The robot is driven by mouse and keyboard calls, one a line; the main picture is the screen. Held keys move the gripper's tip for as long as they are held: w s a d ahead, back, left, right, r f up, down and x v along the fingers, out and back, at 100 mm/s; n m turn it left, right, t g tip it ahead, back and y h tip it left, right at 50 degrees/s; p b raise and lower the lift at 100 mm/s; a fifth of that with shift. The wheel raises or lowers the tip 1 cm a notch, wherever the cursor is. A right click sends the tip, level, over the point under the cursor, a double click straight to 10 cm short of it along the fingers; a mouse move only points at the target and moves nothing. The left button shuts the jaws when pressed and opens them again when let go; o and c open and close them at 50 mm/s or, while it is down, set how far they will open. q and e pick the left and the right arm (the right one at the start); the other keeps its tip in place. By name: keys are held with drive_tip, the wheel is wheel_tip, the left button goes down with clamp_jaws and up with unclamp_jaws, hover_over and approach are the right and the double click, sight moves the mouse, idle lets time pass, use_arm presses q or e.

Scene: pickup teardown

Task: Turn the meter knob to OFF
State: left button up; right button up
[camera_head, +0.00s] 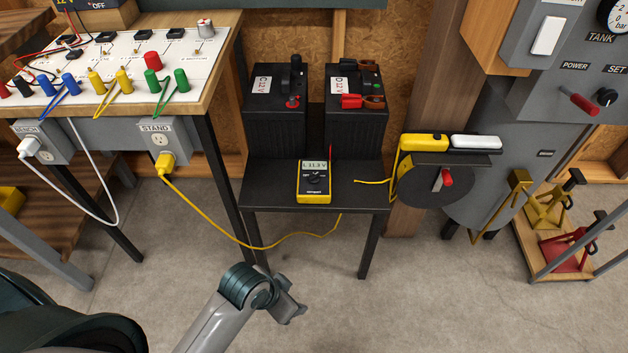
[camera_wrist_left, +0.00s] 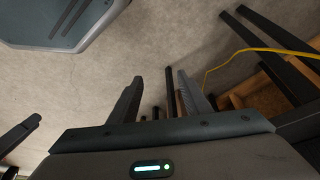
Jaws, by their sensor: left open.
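The yellow meter (camera_head: 314,196) lies on the small black stand (camera_head: 272,187) in the head view, its lit display at the top. Its dark knob (camera_head: 315,180) sits on the dark face below the display. The knob's setting is too small to read. My left gripper (camera_head: 297,308) is low in front of the stand, well below and apart from the meter. In the left wrist view its two fingers (camera_wrist_left: 160,95) are spread with nothing held between them. The meter does not show in the wrist view. My right gripper is not in view.
Two black batteries (camera_head: 274,115) (camera_head: 354,118) stand behind the meter. Bare concrete floor (camera_head: 400,310) is clear in front.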

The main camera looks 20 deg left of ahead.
use_arm(q)
drive_tip(key=w+d+r+m+h+b, duration=0.1)
drive_tip(key=w+d+r+m+h, duration=0.1)
drive_tip(key=w+d+r+m, duration=0.45)
wheel_tip(320, 180, up, 22)
drive_tip(key=m+g+y, duration=0.4)
drive_tip(key=m, duration=0.8)
hover_over(314, 175)
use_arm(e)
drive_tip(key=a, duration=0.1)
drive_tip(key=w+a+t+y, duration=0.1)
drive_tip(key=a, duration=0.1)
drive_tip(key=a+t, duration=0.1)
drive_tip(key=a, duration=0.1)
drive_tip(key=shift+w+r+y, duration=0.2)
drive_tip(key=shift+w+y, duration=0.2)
use_arm(q)
wheel_tip(314, 175, down, 16)
drive_tip(key=shift+r+b, duration=0.25)
drive_tip(key=shift+b, duration=0.8)
drive_tip(key=shift+f, duration=0.95)
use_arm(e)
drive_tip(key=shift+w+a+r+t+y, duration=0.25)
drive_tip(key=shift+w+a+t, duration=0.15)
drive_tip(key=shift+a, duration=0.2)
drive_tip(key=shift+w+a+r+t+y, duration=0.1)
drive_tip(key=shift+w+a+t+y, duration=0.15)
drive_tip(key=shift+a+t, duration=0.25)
